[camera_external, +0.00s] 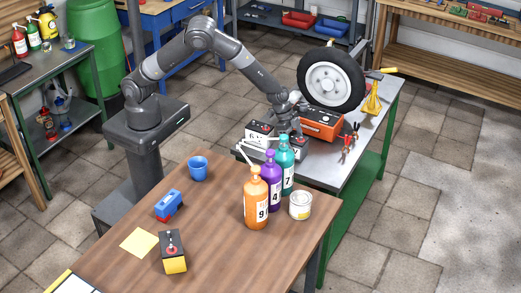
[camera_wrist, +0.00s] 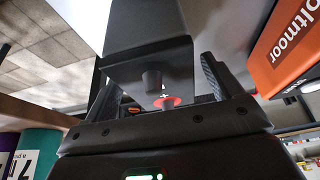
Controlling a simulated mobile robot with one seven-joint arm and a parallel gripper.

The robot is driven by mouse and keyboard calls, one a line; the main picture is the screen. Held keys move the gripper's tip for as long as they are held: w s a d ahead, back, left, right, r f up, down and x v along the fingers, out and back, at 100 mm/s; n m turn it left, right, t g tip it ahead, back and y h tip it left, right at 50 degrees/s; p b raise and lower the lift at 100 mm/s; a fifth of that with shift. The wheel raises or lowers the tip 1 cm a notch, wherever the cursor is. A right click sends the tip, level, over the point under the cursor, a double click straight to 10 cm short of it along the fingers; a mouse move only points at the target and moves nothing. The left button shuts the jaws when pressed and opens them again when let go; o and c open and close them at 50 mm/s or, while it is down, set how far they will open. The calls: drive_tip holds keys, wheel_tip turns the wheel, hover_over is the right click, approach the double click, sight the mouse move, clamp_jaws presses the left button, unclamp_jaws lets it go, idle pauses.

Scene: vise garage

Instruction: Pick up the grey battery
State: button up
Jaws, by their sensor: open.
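The grey battery (camera_wrist: 148,32) is in the wrist view, a dark grey block with a dark terminal and a red-ringed terminal on its near end. My gripper (camera_wrist: 160,85) is open, with one finger on each side of that terminal end. I cannot tell whether the fingers touch it. In the external view my gripper (camera_external: 290,130) points down at the metal bench, between a white battery and an orange unit. There the grey battery is mostly hidden by my gripper and the bottles.
The white battery (camera_external: 259,134) stands close on the left, and the orange unit (camera_external: 321,124) close on the right. A wheel (camera_external: 331,79) stands behind. Orange (camera_external: 256,200), purple (camera_external: 270,170) and teal (camera_external: 287,152) bottles stand at the wooden table's (camera_external: 215,240) far edge.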

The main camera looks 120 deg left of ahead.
drive_tip(key=shift+c, duration=0.3)
drive_tip(key=c, duration=1.8)
